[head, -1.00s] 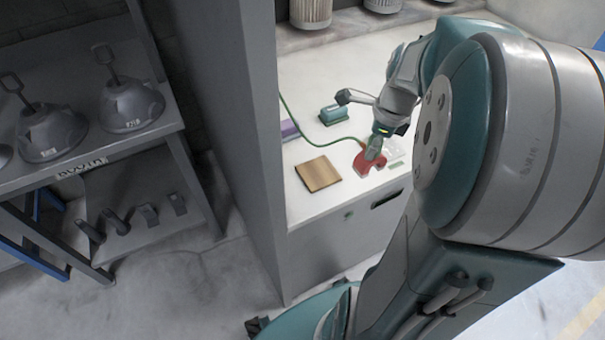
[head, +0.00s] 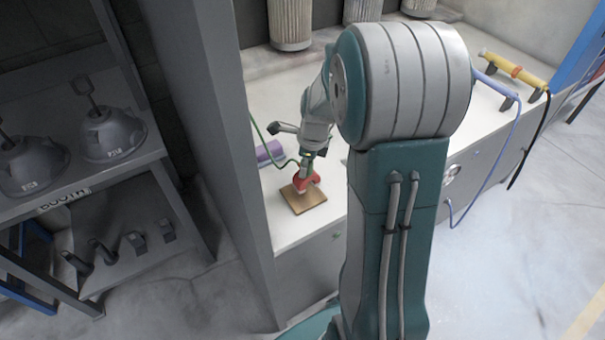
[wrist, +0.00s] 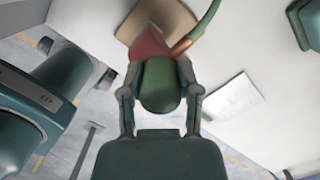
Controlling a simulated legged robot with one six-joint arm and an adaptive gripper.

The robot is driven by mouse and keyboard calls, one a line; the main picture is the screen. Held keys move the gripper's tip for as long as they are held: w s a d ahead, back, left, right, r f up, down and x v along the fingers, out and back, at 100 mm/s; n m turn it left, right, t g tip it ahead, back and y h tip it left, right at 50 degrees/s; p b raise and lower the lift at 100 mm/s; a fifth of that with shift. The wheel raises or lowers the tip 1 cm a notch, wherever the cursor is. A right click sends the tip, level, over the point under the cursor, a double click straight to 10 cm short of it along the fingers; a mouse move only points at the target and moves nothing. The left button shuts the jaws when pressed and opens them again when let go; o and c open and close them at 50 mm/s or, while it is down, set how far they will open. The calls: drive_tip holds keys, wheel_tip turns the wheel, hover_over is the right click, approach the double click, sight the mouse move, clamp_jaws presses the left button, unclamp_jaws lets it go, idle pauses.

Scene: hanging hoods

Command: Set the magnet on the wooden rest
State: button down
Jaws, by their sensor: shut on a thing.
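The red magnet (head: 309,179) is in my gripper (head: 304,172), which is shut on it. In the head view it overlaps the far part of the wooden rest (head: 303,202), a flat tan board on the white bench. I cannot tell whether it touches the board or hangs just above it. In the wrist view, the red magnet (wrist: 150,42) shows beyond my gripper (wrist: 160,90), with the wooden rest (wrist: 176,14) behind it. The rounded green part between my fingers hides much of the magnet.
A green cable (wrist: 208,18) with a copper end reaches the magnet. A purple object (head: 268,152) lies on the bench (head: 272,100) near the grey post (head: 205,120). A yellow tool (head: 515,70) is far right.

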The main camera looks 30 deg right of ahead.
drive_tip(key=f, duration=0.3)
drive_tip(key=shift+w+a+f, duration=0.3)
drive_tip(key=shift+a, duration=0.25)
drive_tip(key=shift+f, duration=0.15)
drive_tip(key=shift+c, duration=1.5)
unclamp_jaws()
drive_tip(key=shift+d, duration=0.3)
drive_tip(key=shift+a, duration=0.15)
drive_tip(key=shift+r, duration=0.2)
drive_tip(key=r, duration=0.4)
drive_tip(key=s+d+r, duration=0.1)
drive_tip(key=r, duration=0.6)
drive_tip(key=shift+s+d+r, duration=0.15)
drive_tip(key=shift+d+r, duration=0.05)
drive_tip(key=shift+r, duration=0.15)
